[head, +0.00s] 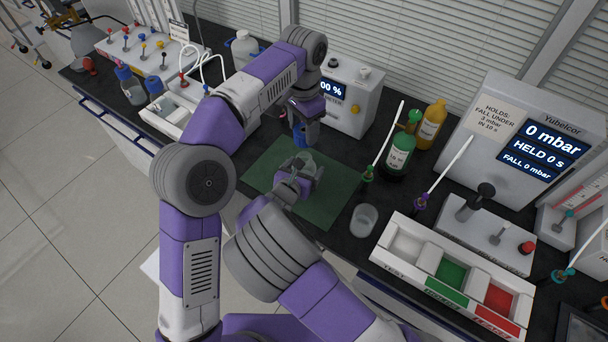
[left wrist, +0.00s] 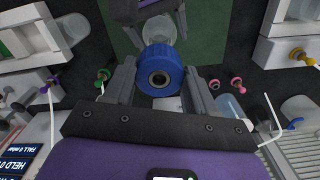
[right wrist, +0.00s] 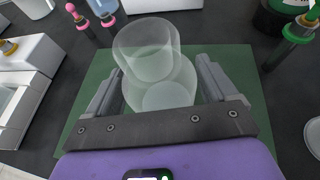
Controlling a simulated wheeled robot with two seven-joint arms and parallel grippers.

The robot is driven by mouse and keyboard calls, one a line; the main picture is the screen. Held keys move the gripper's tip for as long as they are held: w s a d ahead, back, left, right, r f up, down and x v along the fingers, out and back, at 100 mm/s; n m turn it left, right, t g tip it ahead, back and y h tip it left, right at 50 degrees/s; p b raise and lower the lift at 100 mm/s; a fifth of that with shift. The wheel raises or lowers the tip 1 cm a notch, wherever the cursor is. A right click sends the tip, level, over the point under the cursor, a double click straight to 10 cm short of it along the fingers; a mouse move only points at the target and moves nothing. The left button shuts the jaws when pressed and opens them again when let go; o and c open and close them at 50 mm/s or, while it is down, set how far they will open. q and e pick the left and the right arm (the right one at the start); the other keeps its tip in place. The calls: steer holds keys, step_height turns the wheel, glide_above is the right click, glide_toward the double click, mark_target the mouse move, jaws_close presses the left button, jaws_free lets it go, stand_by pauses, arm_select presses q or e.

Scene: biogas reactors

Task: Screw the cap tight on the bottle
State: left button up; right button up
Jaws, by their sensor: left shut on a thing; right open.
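My left gripper (head: 303,122) is shut on a blue cap (left wrist: 161,70) with a hole in its middle. The cap also shows below that gripper in the head view (head: 300,138). A clear glass bottle (right wrist: 158,75) stands upright on the green mat (right wrist: 235,75), its mouth open. My right gripper (head: 299,182) is low beside the bottle and open. In the right wrist view its two fingers are on either side of the glass, with gaps visible. The cap is above the bottle and apart from it. The bottle is partly hidden in the head view.
A green bottle (head: 397,155) and an orange bottle (head: 430,125) stand right of the mat. An empty glass beaker (head: 363,219) is near the front edge. A three-compartment tray (head: 408,223) and a pressure tester (head: 535,130) are at the right. A white box with a display (head: 350,95) stands behind.

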steer(key=c, duration=1.2)
arm_select(q)
glide_above(303, 157)
steer(key=shift+f, duration=2.5)
steer(key=shift+f, duration=0.1)
steer(key=shift+f, duration=0.8)
steer(key=shift+f, duration=0.55)
